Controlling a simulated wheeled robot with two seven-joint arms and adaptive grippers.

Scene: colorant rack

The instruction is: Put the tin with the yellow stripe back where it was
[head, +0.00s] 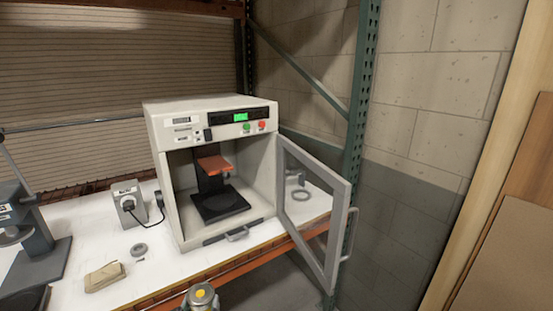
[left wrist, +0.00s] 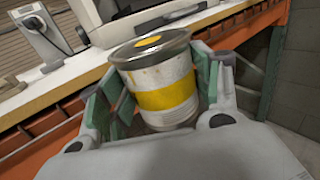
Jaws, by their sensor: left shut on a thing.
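The tin with the yellow stripe (left wrist: 165,82) is a white can with a metal lid, a yellow spot on top and a yellow band. My left gripper (left wrist: 160,95) is shut on it, with green pads on both sides. The tin looks tilted in the left wrist view and is off the table, in front of its edge. In the head view only the top of the tin (head: 202,296) shows at the bottom edge. Most of the left gripper is hidden there. My right gripper is not in view.
A white machine (head: 210,115) stands on the white table (head: 75,240), its glass door (head: 318,215) swung open to the right. Inside is a black plate (head: 219,205).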

